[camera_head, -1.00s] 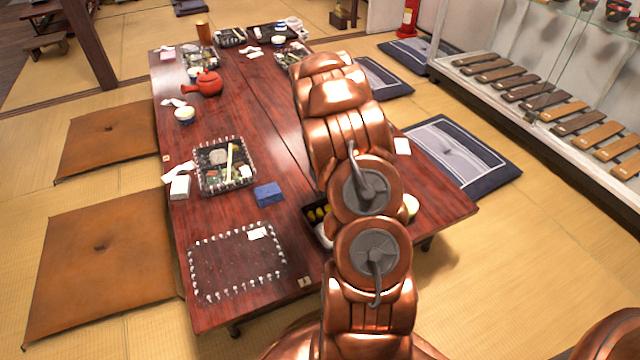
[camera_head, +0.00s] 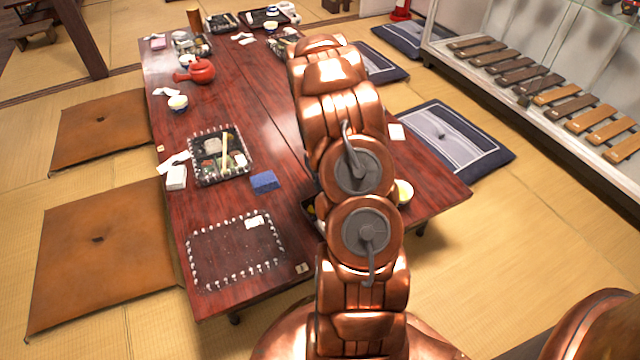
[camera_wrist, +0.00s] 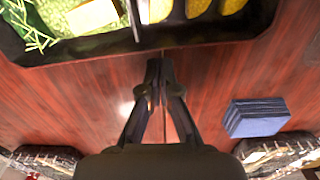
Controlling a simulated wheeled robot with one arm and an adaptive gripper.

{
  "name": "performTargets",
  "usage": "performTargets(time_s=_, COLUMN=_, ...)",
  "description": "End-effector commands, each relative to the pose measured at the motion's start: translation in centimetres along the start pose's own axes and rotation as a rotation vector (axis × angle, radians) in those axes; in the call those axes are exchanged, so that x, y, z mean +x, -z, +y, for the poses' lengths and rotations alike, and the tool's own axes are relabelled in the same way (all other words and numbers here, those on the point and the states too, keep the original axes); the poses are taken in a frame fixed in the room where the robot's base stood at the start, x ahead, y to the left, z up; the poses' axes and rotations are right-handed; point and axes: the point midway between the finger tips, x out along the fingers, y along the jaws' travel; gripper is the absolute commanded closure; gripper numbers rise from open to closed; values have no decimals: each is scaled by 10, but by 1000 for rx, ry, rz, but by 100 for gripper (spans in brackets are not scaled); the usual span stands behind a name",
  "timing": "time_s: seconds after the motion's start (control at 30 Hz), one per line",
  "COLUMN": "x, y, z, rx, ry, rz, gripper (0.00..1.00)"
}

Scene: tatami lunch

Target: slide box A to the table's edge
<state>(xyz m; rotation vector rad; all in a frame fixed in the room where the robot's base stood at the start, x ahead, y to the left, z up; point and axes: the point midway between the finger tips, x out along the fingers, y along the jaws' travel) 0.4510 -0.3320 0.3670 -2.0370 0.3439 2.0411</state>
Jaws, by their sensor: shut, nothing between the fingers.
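A black lunch box (camera_wrist: 215,33) with yellow and green food fills the top of the wrist view. In the head view my arm hides most of it at the table's right part. A second black lunch box (camera_head: 247,172) with food sits on the table's left side. I cannot read which box is marked A. My gripper (camera_wrist: 160,66) is shut and empty, low over the wooden table (camera_head: 230,95), with its fingertips close to the first box's near wall. Whether they touch it I cannot tell. My arm hides the gripper in the head view.
A blue block (camera_head: 264,182) lies between the boxes and shows right of my gripper in the wrist view (camera_wrist: 256,117). A dark rectangle with a pale studded border (camera_head: 215,270) lies at the near left corner. A red teapot (camera_head: 201,71) stands farther back.

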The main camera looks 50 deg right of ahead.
Motion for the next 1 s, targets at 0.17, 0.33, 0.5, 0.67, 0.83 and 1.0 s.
performTargets(time_s=0.17, x=-3, y=16, z=2, rx=-3, ry=-2, rz=5, gripper=100)
performTargets(time_s=0.33, x=-23, y=19, z=-1, rx=-6, ry=-1, rz=5, gripper=100)
performTargets(time_s=0.5, x=-49, y=19, z=-3, rx=-10, ry=-1, rz=5, gripper=100)
performTargets(time_s=0.67, x=-76, y=20, z=-3, rx=-9, ry=-2, rz=8, gripper=100)
performTargets(time_s=0.83, x=-94, y=18, z=-3, rx=-8, ry=-1, rz=2, gripper=100)
performTargets(time_s=1.0, x=-101, y=18, z=-2, rx=-7, ry=-1, rz=2, gripper=100)
